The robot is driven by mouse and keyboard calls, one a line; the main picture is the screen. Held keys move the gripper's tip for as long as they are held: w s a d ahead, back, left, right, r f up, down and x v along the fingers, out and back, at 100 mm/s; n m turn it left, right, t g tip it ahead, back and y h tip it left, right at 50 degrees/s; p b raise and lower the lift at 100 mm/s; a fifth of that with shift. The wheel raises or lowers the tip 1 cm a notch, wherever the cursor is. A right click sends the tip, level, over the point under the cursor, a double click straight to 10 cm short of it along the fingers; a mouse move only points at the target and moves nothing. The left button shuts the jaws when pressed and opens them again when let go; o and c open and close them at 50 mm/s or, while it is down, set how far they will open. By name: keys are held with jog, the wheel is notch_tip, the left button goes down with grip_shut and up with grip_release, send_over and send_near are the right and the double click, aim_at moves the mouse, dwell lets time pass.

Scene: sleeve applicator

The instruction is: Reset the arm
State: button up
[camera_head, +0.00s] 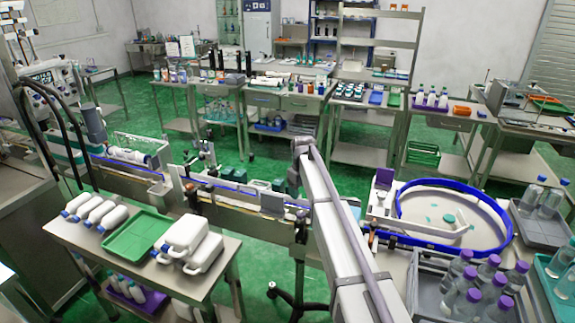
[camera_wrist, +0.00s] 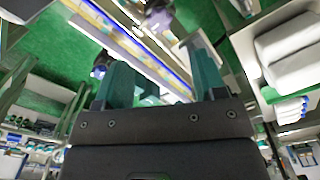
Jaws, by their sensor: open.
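My arm rises from the bottom of the head view to a bend near the conveyor, in the middle of the picture. My gripper (camera_wrist: 163,80) shows in the wrist view with its two teal fingers wide apart. I see nothing held between the fingers. Past them, the conveyor (camera_wrist: 135,40) with its blue edge runs slantwise, blurred.
A side table at the left holds a green tray (camera_head: 133,238) and several white bottles (camera_head: 184,237). At right are a blue-rimmed round table (camera_head: 508,215), a grey crate (camera_head: 425,262) of purple-capped bottles and a grey tray (camera_head: 532,232). Green floor lies open behind the conveyor (camera_head: 237,193).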

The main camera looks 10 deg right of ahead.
jog(key=s+f+m+b, duration=0.2)
jog(key=s+m, duration=0.4)
jog(key=s, duration=3.1)
jog(key=shift+s+a, duration=0.15)
jog(key=shift+s, duration=0.25)
